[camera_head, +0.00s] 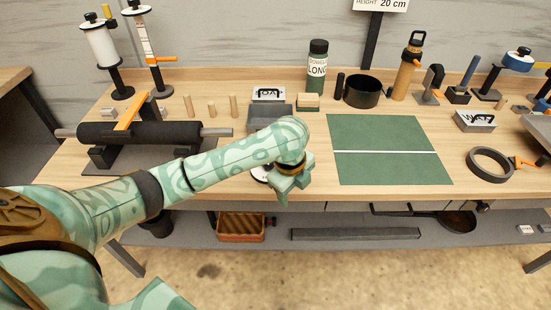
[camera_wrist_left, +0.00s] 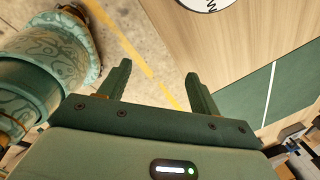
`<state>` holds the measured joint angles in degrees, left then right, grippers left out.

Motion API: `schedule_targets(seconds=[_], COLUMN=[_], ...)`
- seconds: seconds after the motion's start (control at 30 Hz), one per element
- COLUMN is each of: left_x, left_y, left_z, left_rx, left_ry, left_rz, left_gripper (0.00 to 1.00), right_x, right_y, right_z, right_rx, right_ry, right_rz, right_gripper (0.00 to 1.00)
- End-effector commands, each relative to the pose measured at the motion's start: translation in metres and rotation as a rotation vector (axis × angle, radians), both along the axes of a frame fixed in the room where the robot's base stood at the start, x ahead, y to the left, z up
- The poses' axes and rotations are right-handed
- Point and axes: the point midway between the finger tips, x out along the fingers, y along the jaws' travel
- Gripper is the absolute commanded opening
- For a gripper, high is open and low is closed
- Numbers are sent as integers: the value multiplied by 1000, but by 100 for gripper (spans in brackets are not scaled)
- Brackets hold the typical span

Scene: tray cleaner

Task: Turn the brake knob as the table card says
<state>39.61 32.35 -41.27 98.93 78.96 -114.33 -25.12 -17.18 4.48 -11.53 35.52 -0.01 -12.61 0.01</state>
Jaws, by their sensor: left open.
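My left gripper (camera_head: 287,188) is near the table's front edge, left of the green mat. In the left wrist view its two fingers (camera_wrist_left: 157,75) stand apart with nothing between them. A white disc with black markings (camera_wrist_left: 208,3) is cut off by the top of the left wrist view, on the wood beyond the fingers. In the head view a white disc (camera_head: 259,172) shows partly behind my gripper. I cannot tell whether it is the brake knob. A small card with large black lettering (camera_head: 268,94) stands behind the grey tray; its words are not clearly readable.
The green mat (camera_head: 380,130) with a white line lies clear at the middle right. A grey tray (camera_head: 284,112), wooden pegs (camera_head: 211,109) and a black roller (camera_head: 137,132) stand around my left arm. A black ring (camera_head: 490,163) lies at the right.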

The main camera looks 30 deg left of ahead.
Motion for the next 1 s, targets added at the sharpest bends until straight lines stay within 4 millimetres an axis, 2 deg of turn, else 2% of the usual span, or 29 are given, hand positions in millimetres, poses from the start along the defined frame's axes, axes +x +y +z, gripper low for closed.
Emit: schedule_targets(seconds=[0.17, 0.3, 0.4, 0.53, 0.67, 0.77, 1.0], left_x=[30, 49, 56, 58, 58, 58, 58], left_y=[39, 78, 105, 122, 124, 124, 123], left_z=[45, 97, 134, 160, 152, 131, 65], left_rx=[64, 90, 87, 73, 67, 66, 65], left_ry=[58, 114, 145, 164, 171, 174, 176], left_rz=[-89, -151, -181, -204, -210, -210, -210], left_gripper=[63, 63, 63, 63, 63, 63, 63], right_x=[0, -1, -1, -1, -4, -8, -24], right_y=[0, 0, 0, -1, -1, -1, -2], right_z=[-1, -2, -3, -4, -11, -23, -59], right_rx=[0, -1, -1, -1, -1, -1, -2], right_ry=[1, 2, 2, 3, 9, 20, 56], right_rz=[0, 0, -1, -1, -1, -1, -1], right_gripper=[0, 0, 0, 0, 0, 0, 0])
